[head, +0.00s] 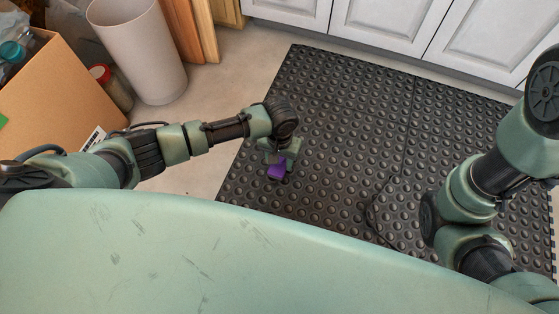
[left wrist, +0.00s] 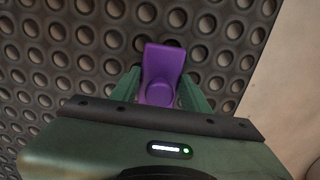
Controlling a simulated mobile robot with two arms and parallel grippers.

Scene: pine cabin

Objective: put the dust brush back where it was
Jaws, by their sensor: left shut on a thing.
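The dust brush shows as a small purple piece (head: 277,172) in the head view, held low over the black mat. In the left wrist view its smooth purple body (left wrist: 163,72) sits between the two green fingers. My left gripper (head: 280,157) points down and is shut on it; in the left wrist view the gripper (left wrist: 158,90) has a finger on each side of the purple piece. Bristles cannot be made out. I cannot tell whether the brush touches the mat. My right arm comes in at the right, but its gripper is out of view.
A black studded mat (head: 335,115) covers much of the floor, with a raised or overlapping part near my right arm. White cabinets (head: 385,22) line the back. A pale bin (head: 143,50), a jar (head: 112,88) and a filled cardboard box (head: 60,85) stand at the left.

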